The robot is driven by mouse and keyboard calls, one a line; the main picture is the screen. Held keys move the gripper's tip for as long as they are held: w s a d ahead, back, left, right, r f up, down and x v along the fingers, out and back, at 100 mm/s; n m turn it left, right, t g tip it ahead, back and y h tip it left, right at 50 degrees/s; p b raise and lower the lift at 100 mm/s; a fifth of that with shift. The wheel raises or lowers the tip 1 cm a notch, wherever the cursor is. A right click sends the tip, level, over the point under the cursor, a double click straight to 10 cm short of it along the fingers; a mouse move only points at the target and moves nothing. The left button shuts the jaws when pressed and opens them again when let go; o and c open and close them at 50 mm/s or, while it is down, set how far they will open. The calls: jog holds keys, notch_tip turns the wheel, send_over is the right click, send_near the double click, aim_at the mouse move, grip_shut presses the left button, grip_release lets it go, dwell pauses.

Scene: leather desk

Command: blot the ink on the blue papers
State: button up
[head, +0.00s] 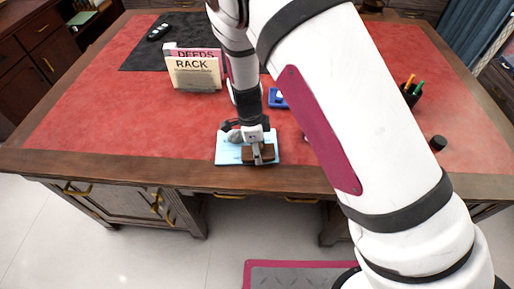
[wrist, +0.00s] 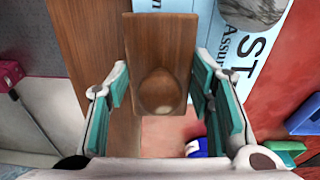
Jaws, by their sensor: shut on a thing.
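My gripper (head: 257,143) is at the desk's front edge, over the light blue papers (head: 229,157). It is shut on a brown wooden blotter (head: 260,154) with a round knob. In the wrist view the blotter (wrist: 160,35) sits between the teal finger pads, the knob low between them. The blotter is over the right front part of the papers; I cannot tell whether it touches them. The papers (wrist: 262,50) show dark print in the wrist view. Any ink is hidden or too small to tell. A grey stone (head: 234,136) lies on the papers' back part.
A blue item (head: 277,98) lies behind the papers. A book rack (head: 195,74) stands at back left, near a dark mat (head: 140,52). A pen cup (head: 410,92) and a small black item (head: 438,143) are at right. The red desk top (head: 110,110) is clear at left.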

jog(key=shift+d+y+b, duration=0.2)
jog(key=shift+y+b, duration=0.15)
jog(key=shift+y, duration=0.35)
jog(key=shift+d+y, duration=0.2)
jog(key=shift+y, duration=0.1)
jog(key=shift+d+y+b, duration=0.15)
jog(key=shift+y+b, duration=0.35)
jog(key=shift+b, duration=0.25)
jog(key=shift+d+r+y+b, duration=0.1)
jog(key=shift+y+b, duration=0.2)
jog(key=shift+p, duration=0.3)
jog(key=shift+s+a+f+h+p, duration=0.1)
jog(key=shift+a+h+p, duration=0.2)
jog(key=shift+h+p, duration=0.4)
jog(key=shift+a+f+h+p, duration=0.1)
jog(key=shift+a+h+p, duration=0.15)
jog(key=shift+h+p, duration=0.4)
jog(key=shift+a+r+h+p, duration=0.2)
jog(key=shift+a+h+p, duration=0.05)
jog(key=shift+h+p, duration=0.55)
jog(key=shift+d, duration=0.1)
